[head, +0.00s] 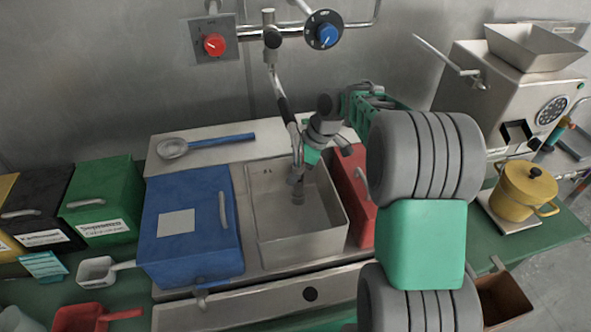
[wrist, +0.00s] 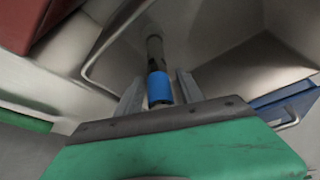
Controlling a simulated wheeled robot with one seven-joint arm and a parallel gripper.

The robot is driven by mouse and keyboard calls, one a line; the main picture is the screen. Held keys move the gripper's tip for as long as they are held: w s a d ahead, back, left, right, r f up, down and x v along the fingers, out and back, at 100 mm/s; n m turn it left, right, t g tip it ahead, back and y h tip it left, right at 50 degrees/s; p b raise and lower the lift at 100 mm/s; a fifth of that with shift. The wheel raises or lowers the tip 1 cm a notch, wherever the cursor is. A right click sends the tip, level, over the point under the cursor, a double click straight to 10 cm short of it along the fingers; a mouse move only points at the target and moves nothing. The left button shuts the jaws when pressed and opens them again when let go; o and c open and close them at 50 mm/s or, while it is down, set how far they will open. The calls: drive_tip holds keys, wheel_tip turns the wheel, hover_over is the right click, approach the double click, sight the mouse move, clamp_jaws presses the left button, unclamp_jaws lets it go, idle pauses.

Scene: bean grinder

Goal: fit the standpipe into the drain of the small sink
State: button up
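The standpipe stands about upright inside the small sink (head: 262,215); its grey lower part (head: 298,196) shows in the head view. In the wrist view the standpipe (wrist: 154,48) has a dark slotted middle and a blue band (wrist: 159,88) at its near end. My gripper (head: 297,176) points down over the sink. In the wrist view the fingers of my gripper (wrist: 158,82) lie either side of the blue band, with a narrow gap visible on each side. The drain is hidden, and I cannot tell whether the pipe's lower end is in it.
A blue bin (head: 190,240) stands left of the sink, a red bin (head: 350,190) right of it. The faucet (head: 283,100) hangs behind my gripper. A strainer (head: 205,144) lies on the back ledge. A yellow pot (head: 525,190) stands far right.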

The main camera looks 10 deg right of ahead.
drive_tip(key=shift+o, duration=0.3)
drive_tip(key=v, duration=0.7)
drive_tip(key=shift+r, duration=0.4)
drive_tip(key=shift+s+d, duration=0.1)
drive_tip(key=s+d+r+m+t+h+b, duration=0.1)
drive_tip(key=s+r+m+h, duration=0.1)
drive_tip(key=s+m, duration=0.3)
drive_tip(key=s+d+r+m+h+b, duration=0.1)
drive_tip(key=s+r+m+h+b, duration=0.2)
drive_tip(key=s, duration=0.4)
drive_tip(key=s+a+f+m+p, duration=0.3)
drive_tip(key=s+f, duration=0.3)
drive_tip(key=s, duration=0.2)
drive_tip(key=shift+a+f+m+t+y+p, duration=0.2)
drive_tip(key=shift+a+m+t+y+p, duration=0.15)
drive_tip(key=shift+a+m, duration=0.35)
